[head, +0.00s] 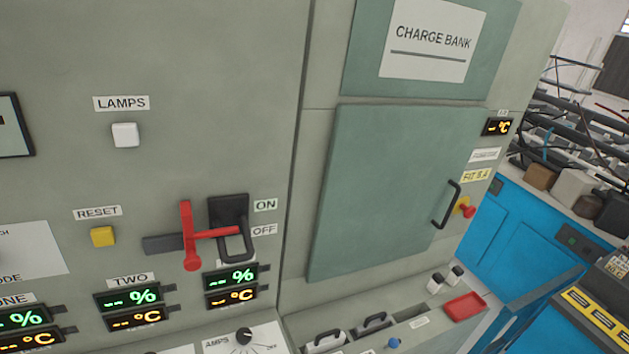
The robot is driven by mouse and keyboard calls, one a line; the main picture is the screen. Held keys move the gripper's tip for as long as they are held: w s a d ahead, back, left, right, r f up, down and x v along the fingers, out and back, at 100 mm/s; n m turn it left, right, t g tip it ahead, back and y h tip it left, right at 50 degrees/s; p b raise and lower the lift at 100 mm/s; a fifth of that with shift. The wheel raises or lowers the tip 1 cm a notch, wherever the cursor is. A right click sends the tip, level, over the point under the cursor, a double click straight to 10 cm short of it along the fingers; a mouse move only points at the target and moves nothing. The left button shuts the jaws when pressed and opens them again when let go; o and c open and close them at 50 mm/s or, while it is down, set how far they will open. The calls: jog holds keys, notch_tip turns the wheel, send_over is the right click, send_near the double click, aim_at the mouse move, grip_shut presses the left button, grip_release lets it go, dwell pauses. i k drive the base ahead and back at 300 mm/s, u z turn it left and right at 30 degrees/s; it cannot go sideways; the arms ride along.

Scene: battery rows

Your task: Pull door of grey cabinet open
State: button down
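The grey cabinet (319,130) fills most of the head view. Its grey-green door (385,195) is at centre right, below a panel with a white CHARGE BANK sign (433,38). The door looks shut, lying against the cabinet front. A black bar handle (447,205) stands upright near the door's right edge, with nothing holding it.
A red lever (190,236) sticks out left of the door, by a black ON/OFF switch (229,212). Below the door, a ledge holds a red tray (464,307) and black-handled items (374,322). Blue cabinets (505,235) and a cluttered bench stand at right.

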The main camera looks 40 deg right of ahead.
aim_at(393, 173)
jog(key=z, duration=1.5)
jog(key=k, duration=0.5)
jog(key=z, duration=0.3)
jog(key=i, duration=1.45)
jog(key=u, duration=0.2)
